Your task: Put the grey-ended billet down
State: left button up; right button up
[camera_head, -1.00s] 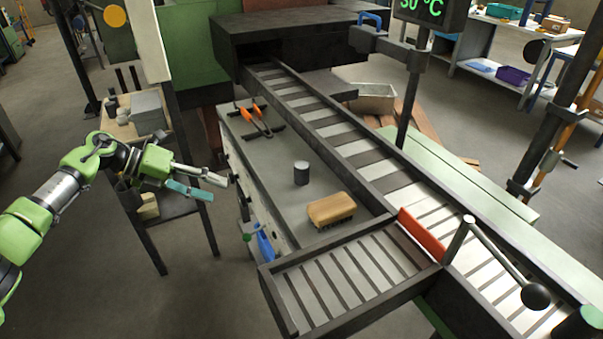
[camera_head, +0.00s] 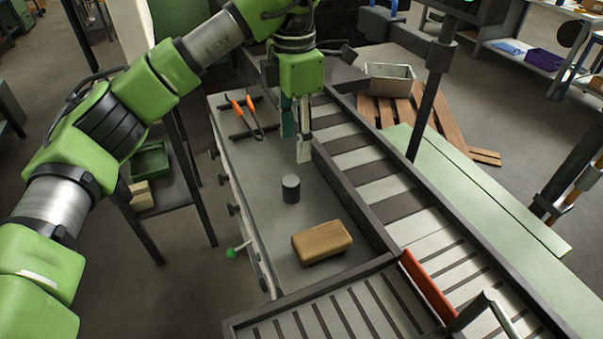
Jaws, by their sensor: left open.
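A short dark grey cylinder, seemingly the billet (camera_head: 291,188), stands upright on the grey bench top (camera_head: 262,205), its lighter grey end facing up. My left gripper (camera_head: 297,147) points down, open, with its two fingers side by side. In the picture its fingertips are just above the billet and a little to the right. They appear apart from it, and nothing shows between them. The exact height of the fingertips over the bench is hard to tell. My right gripper is not in view.
A wooden-backed brush (camera_head: 322,242) lies on the bench in front of the billet. Orange-handled tongs (camera_head: 245,115) lie behind it at the left. The roller track (camera_head: 385,190) with its raised dark rail runs along the right. A red plate (camera_head: 428,285) stands on the track.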

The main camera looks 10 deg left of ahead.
aim_at(291, 181)
pick_arm(q)
jog(key=f, duration=0.1)
jog(key=s+f, duration=0.1)
jog(key=s+f+p, duration=0.1)
jog(key=f, duration=0.1)
jog(key=shift+a, duration=0.3)
jog(key=f, duration=0.2)
jog(key=w+f, duration=0.1)
jog(key=shift+d+f+p, duration=0.15)
jog(key=shift+f+p, duration=0.15)
jog(key=shift+f, duration=0.1)
jog(key=shift+s+f+p, duration=0.15)
jog(key=shift+f+p, duration=0.2)
jog(key=shift+f, duration=0.05)
jog(key=f, duration=0.1)
jog(key=f+p, duration=0.1)
jog(key=f, duration=0.1)
jog(key=f+p, duration=0.1)
jog(key=shift+a+f, duration=0.15)
jog(key=shift+a, duration=0.2)
jog(key=shift+f, duration=0.15)
grip_shut()
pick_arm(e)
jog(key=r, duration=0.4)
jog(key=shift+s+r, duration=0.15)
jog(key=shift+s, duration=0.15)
